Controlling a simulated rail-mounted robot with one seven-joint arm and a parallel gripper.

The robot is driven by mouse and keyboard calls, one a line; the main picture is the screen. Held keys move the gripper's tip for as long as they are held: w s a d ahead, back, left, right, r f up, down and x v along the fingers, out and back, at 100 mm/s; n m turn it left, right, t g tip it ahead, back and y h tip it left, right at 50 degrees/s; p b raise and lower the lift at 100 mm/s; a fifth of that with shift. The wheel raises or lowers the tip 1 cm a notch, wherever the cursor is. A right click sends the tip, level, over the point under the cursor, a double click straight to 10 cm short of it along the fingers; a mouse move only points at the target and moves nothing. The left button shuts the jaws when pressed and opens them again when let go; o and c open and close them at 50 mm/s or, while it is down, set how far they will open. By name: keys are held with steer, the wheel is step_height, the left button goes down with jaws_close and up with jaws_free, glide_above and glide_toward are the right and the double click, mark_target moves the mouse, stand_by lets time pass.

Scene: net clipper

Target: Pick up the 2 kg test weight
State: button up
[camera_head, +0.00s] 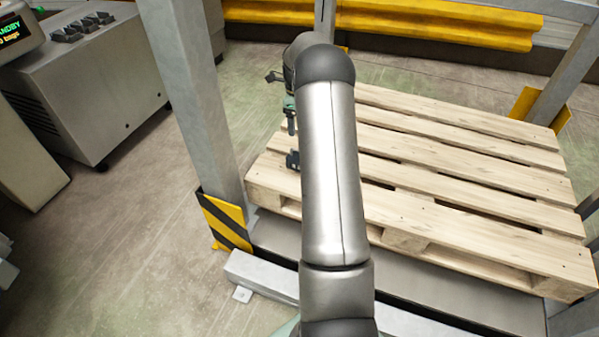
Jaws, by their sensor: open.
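My gripper (290,118) shows only in part, left of my arm and above the left part of the pallet. My arm hides the rest of it. A small dark object (292,160) shows just below the visible gripper part, at the pallet's left end. It is partly hidden behind my arm, and I cannot tell for sure whether it is the 2 kg test weight. A small gap shows between it and the visible gripper part. Nothing can be seen held in the gripper.
A wooden pallet (470,170) lies inside a grey metal frame (190,90) with a yellow-black striped post guard (226,224). A yellow barrier (440,22) runs behind. A grey machine cabinet (95,85) stands at the upper left. The floor between cabinet and frame is clear.

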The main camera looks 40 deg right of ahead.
step_height(320, 180, down, 3)
steer(key=d+m, duration=0.1)
steer(key=d, duration=0.1)
steer(key=b, duration=0.3)
glide_toward(292, 161)
steer(key=shift+m, duration=0.3)
steer(key=d+f, duration=0.2)
steer(key=f, duration=0.1)
steer(key=s+d+f, duration=0.1)
steer(key=f, duration=0.1)
steer(key=shift+d+f, duration=0.2)
steer(key=shift+d, duration=0.2)
steer(key=shift+s+f+b, duration=0.1)
steer(key=shift+f+b, duration=0.6)
steer(key=shift+f, duration=2.1)
jaws_close()
steer(key=shift+r, duration=0.25)
